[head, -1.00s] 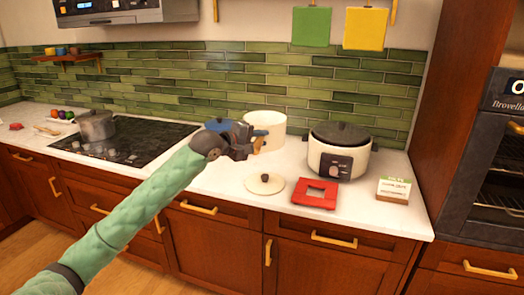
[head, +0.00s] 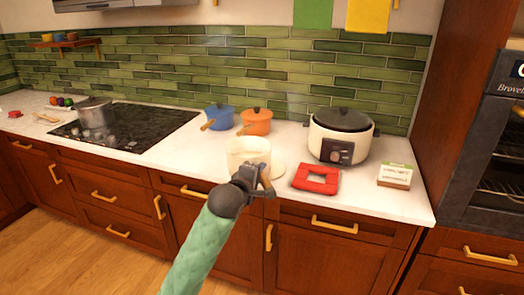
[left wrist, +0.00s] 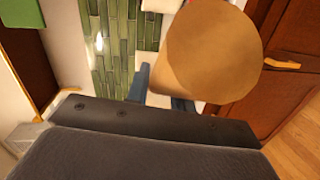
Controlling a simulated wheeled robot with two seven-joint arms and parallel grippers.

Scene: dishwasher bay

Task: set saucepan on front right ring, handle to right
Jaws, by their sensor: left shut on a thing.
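A cream saucepan (head: 249,150) is in the middle of the head view, over the front part of the counter. Its wooden handle (head: 267,182) points toward me, slightly right. My left gripper (head: 255,180) is shut on this handle and hides part of the pan's near side. I cannot tell whether the pan is clear of the counter. My right gripper is not in view.
A grey pot (head: 95,113) stands on the hob's left. Blue (head: 220,117) and orange (head: 256,121) pans stand behind the cream one. A cream lid (head: 278,170), red trivet (head: 316,179), cooker (head: 340,138) and small box (head: 395,176) are to the right.

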